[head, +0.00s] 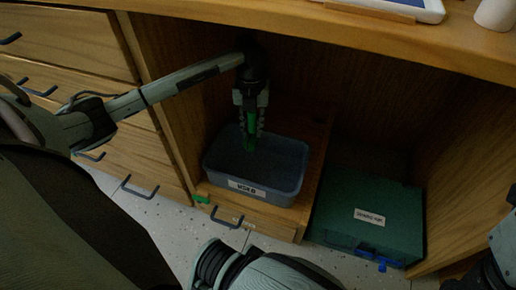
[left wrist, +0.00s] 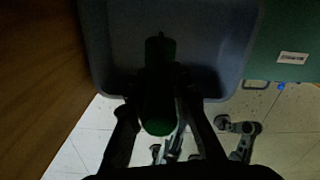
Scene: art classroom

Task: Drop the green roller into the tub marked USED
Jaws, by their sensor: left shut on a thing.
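My left gripper (head: 251,112) is shut on the green roller (head: 249,133) and holds it pointing down over the tub. The grey-blue tub (head: 226,184) sits in the open bay under the counter, with a white label on its front that seems to read USED. The roller's lower end is at the tub's opening; I cannot tell how far inside it is. In the left wrist view the dark green roller (left wrist: 159,100) lies between the fingers, with the tub (left wrist: 215,50) behind it. The right gripper's fingers do not show.
A dark green case (head: 340,205) with a white label and blue latches stands right of the tub. The wooden counter edge (head: 330,35) runs above the bay. Drawers with dark handles (head: 140,188) are on the left. A small green piece (head: 200,199) is by the tub's front left.

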